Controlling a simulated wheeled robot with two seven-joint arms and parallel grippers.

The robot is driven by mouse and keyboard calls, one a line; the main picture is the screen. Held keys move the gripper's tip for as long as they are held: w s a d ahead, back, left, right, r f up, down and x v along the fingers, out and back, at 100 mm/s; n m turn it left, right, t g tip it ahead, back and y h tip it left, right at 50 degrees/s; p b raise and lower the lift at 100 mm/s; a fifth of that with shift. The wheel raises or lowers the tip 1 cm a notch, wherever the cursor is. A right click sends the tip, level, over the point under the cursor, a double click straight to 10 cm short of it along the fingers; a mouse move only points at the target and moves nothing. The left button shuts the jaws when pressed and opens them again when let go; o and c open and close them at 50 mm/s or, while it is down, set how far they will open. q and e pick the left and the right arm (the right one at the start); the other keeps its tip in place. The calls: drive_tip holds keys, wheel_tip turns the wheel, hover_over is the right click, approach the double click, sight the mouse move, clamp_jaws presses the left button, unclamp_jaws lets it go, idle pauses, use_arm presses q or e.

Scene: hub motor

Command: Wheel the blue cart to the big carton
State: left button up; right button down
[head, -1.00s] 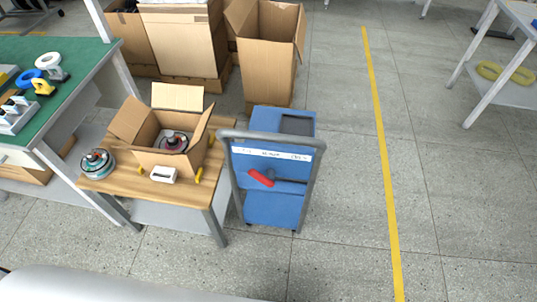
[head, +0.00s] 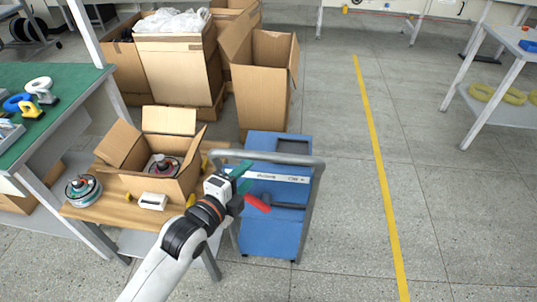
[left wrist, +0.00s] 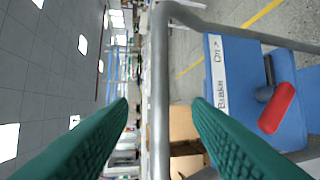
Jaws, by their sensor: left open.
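The blue cart (head: 270,222) stands upright on the floor with a grey tubular handle (head: 290,159) and a red grip (head: 257,203) on its near side. My left gripper (head: 241,177), with green fingers, is open at the left part of the handle. In the left wrist view the handle bar (left wrist: 160,75) runs through the gap between the open fingertips (left wrist: 162,105), with nothing clamped. The cart's blue side (left wrist: 230,80) is on the right there. A tall open carton (head: 262,85) stands just behind the cart. My right gripper is not in view.
A wooden side table (head: 98,211) with a small open box (head: 150,185) stands close left of the cart. A wide carton with plastic bags (head: 172,65) is behind it. Floor is clear to the right, past a yellow line (head: 380,185). A white table (head: 512,50) is far right.

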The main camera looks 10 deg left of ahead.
use_arm(q)
drive_tip(key=x, duration=1.1)
drive_tip(key=shift+w+f, duration=0.15)
drive_tip(key=shift+w, duration=0.1)
drive_tip(key=shift+d, duration=0.1)
clamp_jaws()
